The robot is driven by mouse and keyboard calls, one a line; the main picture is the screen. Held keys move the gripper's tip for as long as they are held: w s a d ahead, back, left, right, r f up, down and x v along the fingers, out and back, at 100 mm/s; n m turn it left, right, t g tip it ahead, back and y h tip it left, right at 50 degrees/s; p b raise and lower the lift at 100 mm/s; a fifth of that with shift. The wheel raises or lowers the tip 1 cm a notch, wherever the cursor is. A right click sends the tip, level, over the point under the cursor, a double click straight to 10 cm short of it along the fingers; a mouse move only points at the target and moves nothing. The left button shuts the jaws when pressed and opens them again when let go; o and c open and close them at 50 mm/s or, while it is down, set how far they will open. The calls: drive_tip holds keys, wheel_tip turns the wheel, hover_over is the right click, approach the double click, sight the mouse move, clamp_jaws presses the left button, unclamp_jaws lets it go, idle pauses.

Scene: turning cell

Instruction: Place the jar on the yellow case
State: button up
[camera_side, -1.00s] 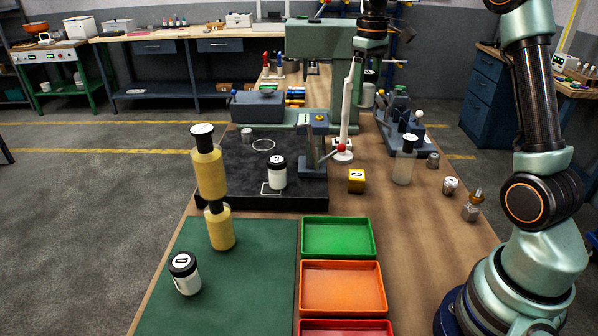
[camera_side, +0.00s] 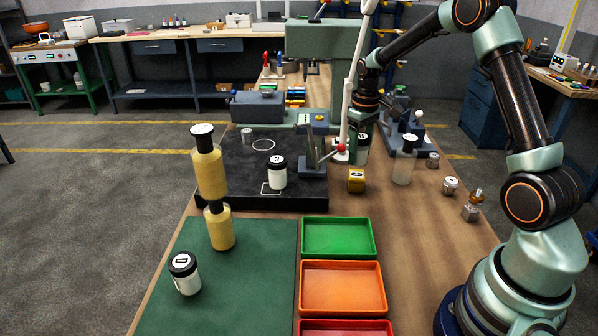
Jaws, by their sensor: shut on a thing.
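The yellow case (camera_side: 356,183) is a small yellow block with a dark mark, standing on the wooden bench right of the black plate. My gripper (camera_side: 362,128) is above and behind it, pointing down. It is shut on a pale, greenish jar (camera_side: 363,151), partly hidden by the gripper and the white lever. The jar is behind the yellow case in the picture; I cannot tell its exact height. A white jar with a black lid marked C (camera_side: 277,174) stands on the black plate. Another, marked D (camera_side: 186,274), stands on the green mat.
A white lever (camera_side: 350,90) and a clamp with a red knob (camera_side: 341,149) stand close left of my gripper. A clear bottle with a black cap (camera_side: 404,162) stands to the right. Green (camera_side: 337,238) and orange (camera_side: 342,288) trays lie in front.

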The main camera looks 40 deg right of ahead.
sight(358, 162)
drive_tip(key=shift+f, duration=1.75)
drive_tip(key=shift+f, duration=0.15)
drive_tip(key=o, duration=1.4)
drive_tip(key=shift+o, duration=0.2)
wheel_tip(358, 162, up, 12)
drive_tip(key=shift+r, duration=0.1)
drive_tip(key=s+a+r+t, duration=0.2)
drive_tip(key=s+a+r, duration=0.1)
drive_tip(key=s+a, duration=0.4)
drive_tip(key=s+a+r+t, duration=0.3)
drive_tip(key=s+a, duration=0.5)
drive_tip(key=a, duration=0.3)
drive_tip(key=shift+r+t, duration=0.3)
drive_tip(key=shift+r, duration=0.35)
